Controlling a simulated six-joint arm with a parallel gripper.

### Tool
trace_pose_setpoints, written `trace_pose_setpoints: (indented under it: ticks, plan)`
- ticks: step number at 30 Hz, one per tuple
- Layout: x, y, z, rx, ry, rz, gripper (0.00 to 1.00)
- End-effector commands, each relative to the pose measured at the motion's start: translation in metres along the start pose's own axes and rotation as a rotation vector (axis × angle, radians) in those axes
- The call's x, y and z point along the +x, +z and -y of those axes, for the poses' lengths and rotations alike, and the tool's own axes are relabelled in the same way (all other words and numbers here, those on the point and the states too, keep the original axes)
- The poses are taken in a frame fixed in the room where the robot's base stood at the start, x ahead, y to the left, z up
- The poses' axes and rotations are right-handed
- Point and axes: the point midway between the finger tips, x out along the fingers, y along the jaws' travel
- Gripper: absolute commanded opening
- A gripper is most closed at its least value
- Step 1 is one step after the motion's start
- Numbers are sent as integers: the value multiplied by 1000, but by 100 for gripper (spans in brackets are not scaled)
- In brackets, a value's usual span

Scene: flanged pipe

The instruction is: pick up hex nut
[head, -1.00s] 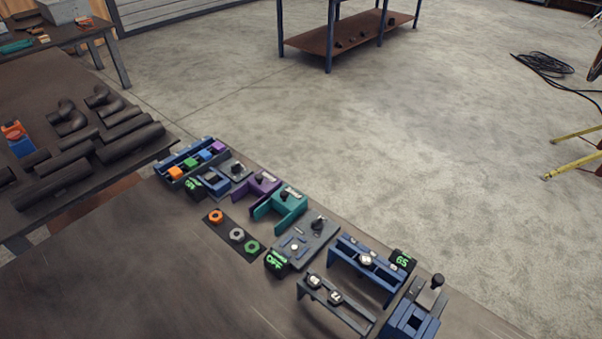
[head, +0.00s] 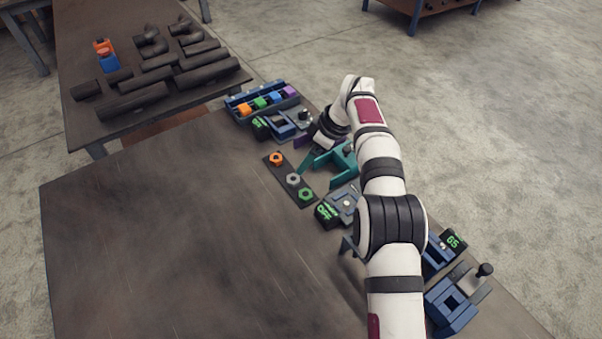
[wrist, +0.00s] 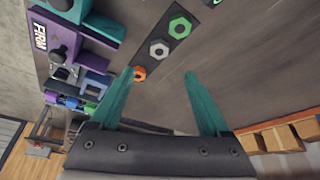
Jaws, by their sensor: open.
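Three hex nuts lie in a row on a dark strip on the table: an orange nut (head: 277,158), a grey nut (head: 293,179) and a green nut (head: 306,194). The wrist view shows them too, orange (wrist: 139,73), grey (wrist: 159,49) and green (wrist: 180,27). My gripper (wrist: 158,74) is open and empty, with two teal fingers spread apart. In the wrist view the orange nut shows beside the left fingertip; I cannot tell the height between them. In the head view my arm covers part of the fixture row.
A blue rack with coloured blocks (head: 266,101), a teal fixture (head: 337,160) and a purple fixture (wrist: 60,42) stand close by. A black display box (head: 327,213) is near the green nut. The table's left part (head: 150,240) is clear. Dark pipes (head: 140,97) lie on another table.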

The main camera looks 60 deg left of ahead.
Motion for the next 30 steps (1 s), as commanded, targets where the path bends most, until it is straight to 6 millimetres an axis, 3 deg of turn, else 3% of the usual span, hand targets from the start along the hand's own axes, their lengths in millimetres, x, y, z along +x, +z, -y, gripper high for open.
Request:
trace_pose_setpoints:
  ticks: [3, 15, 26, 30]
  plan:
    - [32, 1, 0, 1, -1, 1, 80]
    - [97, 8, -2, 3, 2, 0, 80]
    - [107, 8, -1, 4, 3, 0, 80]
    - [107, 8, -1, 4, 3, 0, 57]
